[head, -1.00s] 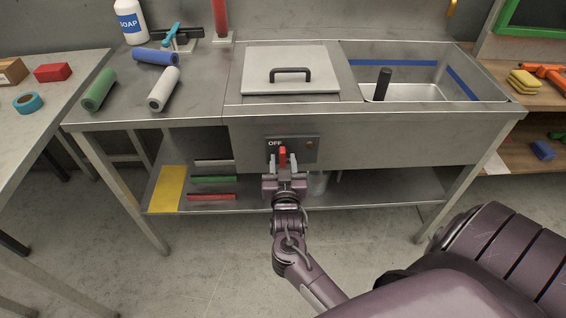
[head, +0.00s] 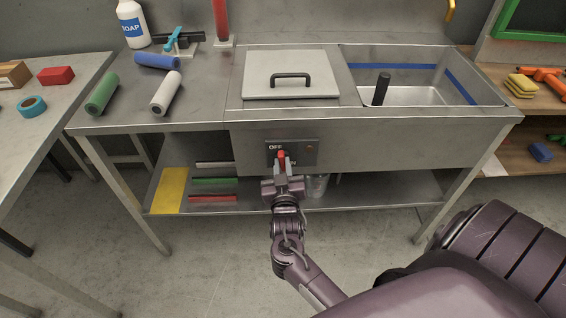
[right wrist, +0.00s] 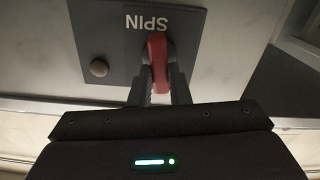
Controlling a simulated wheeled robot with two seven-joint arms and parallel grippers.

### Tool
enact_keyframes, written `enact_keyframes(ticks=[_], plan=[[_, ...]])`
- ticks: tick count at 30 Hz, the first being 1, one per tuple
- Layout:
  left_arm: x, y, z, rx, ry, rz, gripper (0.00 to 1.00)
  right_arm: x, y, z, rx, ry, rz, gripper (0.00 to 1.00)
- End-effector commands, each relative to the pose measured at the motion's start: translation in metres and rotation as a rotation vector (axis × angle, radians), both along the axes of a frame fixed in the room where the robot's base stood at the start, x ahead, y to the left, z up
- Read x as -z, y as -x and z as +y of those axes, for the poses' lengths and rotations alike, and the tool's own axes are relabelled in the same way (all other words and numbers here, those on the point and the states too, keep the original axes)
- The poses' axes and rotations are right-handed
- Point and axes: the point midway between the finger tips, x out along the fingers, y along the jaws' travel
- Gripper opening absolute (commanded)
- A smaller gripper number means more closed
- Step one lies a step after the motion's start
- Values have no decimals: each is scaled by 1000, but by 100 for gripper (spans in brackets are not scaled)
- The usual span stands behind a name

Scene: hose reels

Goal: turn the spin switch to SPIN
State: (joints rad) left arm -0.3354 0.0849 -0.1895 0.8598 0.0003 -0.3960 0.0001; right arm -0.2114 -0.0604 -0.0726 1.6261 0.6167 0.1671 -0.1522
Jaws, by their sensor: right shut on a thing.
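The spin switch is a red lever (head: 281,156) on a dark panel (head: 302,157) on the front of the steel sink unit. In the head view the red part shows beside and just below the word OFF. My right gripper (head: 282,166) is shut on the lever from the front. In the right wrist view the red lever (right wrist: 158,56) sits between the two dark fingers (right wrist: 160,84), below the upside-down word SPIN (right wrist: 147,22). The gripper hides the lower part of the panel in the head view. My left gripper is not in view.
A small round lamp or button (head: 310,148) is at the panel's right. Above are a lid (head: 291,62) with a black handle and an open basin (head: 430,94). A lower shelf (head: 350,192) runs beneath, with a clear cup (head: 317,186) behind my gripper.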

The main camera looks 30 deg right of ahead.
Motion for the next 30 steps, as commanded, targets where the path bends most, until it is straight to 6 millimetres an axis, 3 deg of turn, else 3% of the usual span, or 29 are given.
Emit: enact_keyframes(ticks=[9,30], plan=[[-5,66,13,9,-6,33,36,-4,-2,2,-2,250,155,0],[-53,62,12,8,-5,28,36,2,-4,6,-2,817,501,0]])
